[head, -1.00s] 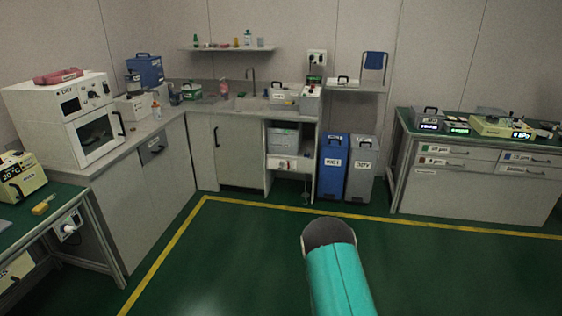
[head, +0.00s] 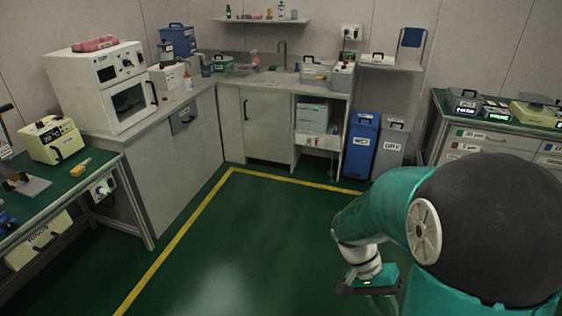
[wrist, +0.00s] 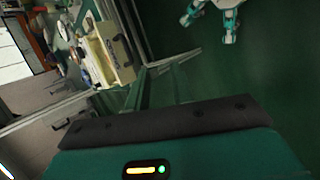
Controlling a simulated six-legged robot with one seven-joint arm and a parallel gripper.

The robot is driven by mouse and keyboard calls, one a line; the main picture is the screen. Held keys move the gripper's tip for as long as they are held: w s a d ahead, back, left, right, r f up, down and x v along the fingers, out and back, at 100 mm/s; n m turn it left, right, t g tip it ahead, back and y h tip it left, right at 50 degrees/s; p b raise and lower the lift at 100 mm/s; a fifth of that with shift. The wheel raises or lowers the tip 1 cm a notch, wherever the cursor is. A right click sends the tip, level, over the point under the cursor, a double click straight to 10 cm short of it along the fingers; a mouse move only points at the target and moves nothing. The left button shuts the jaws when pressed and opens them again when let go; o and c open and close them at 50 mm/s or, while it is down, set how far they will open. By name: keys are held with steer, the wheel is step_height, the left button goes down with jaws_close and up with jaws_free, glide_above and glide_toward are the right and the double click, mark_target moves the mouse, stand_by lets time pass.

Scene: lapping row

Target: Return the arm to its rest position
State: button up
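My arm (head: 395,205) is folded at the right side of the head view, with a large dark-capped joint close to the camera. My gripper (head: 368,288) hangs low over the green floor, at the lower right of the head view. In the wrist view its teal housing with a small lit indicator and a dark bar (wrist: 165,120) fills the bottom.
A bench with a cream device (head: 55,140) stands at the left, and an oven (head: 105,85) on the corner counter. Blue (head: 361,145) and grey (head: 390,148) bins stand at the back. A right bench (head: 490,138) is partly hidden by my arm. The floor (head: 240,240) is clear.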

steer(key=a+r+n+t+y, duration=0.2)
steer(key=a+r+t, duration=0.3)
steer(key=r, duration=0.4)
steer(key=s+a+r+n+t+y, duration=0.1)
steer(key=a+r+n+t+y, duration=0.1)
steer(key=a+r+n+t, duration=0.3)
step_height(320, 180, up, 4)
steer(key=shift+a+r+t+y, duration=0.1)
steer(key=shift+a+t+y, duration=0.25)
steer(key=shift+t, duration=0.75)
steer(key=shift+d, duration=0.2)
